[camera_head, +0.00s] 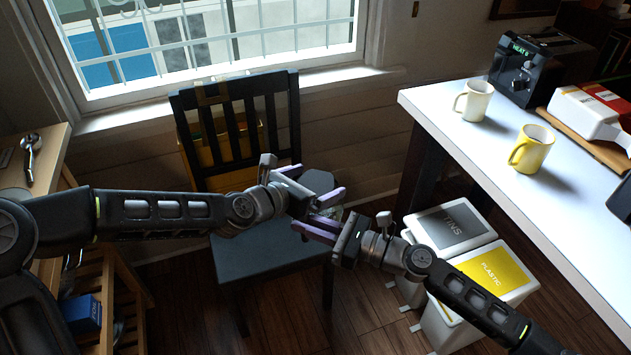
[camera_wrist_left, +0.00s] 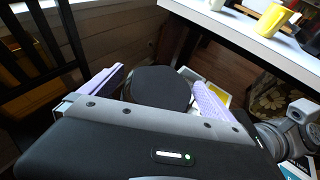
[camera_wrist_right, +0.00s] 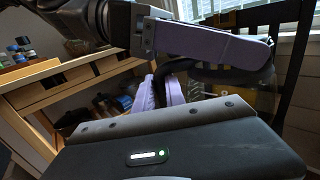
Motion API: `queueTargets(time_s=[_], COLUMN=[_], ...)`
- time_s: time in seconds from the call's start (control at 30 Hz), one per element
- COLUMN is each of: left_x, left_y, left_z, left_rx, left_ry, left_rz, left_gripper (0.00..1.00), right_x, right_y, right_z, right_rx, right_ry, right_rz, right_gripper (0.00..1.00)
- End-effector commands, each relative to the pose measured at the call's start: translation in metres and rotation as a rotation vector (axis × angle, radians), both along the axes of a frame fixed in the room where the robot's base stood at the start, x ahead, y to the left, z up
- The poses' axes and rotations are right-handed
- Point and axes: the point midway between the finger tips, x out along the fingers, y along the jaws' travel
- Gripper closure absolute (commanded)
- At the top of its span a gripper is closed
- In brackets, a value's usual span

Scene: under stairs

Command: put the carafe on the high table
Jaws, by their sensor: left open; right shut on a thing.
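The carafe has a dark lid (camera_head: 319,181) and is held in the air above the chair seat, between my two grippers. Its round lid (camera_wrist_left: 160,88) lies between the spread purple fingers of my left gripper (camera_head: 313,184), which is open; whether they touch it I cannot tell. My right gripper (camera_head: 318,227) is shut on the carafe's black handle (camera_wrist_right: 176,68), seen in the right wrist view. Much of the body is hidden by the fingers. The high table (camera_head: 440,110) is the white-topped one at the right.
On the high table stand a white mug (camera_head: 474,101), a yellow mug (camera_head: 531,149) and a black coffee machine (camera_head: 521,72). Its near-left top is clear. Below it are two bins (camera_head: 450,228) (camera_head: 484,281). A dark chair (camera_head: 262,262) stands beneath my grippers. A wooden table (camera_head: 50,143) is at the left.

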Motion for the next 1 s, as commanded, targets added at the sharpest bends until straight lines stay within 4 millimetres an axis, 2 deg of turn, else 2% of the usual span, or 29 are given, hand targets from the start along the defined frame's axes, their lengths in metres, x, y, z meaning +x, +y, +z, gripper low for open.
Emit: queueTargets(time_s=[0.33,1.0], left_x=[0.0024,0.0025], left_y=[-0.0018,-0.0014], left_z=[-0.0017,-0.0014], left_rx=[0.001,0.001], left_ry=[0.000,0.000], left_rz=[0.001,0.001], left_gripper=[0.00,0.55], right_x=[-0.0001,0.0002], right_y=[0.0001,-0.0001], right_z=[0.0011,0.0009], right_rx=[0.000,0.000], right_ry=[-0.002,-0.002], right_rz=[0.000,-0.001], right_gripper=[1.00,1.00])
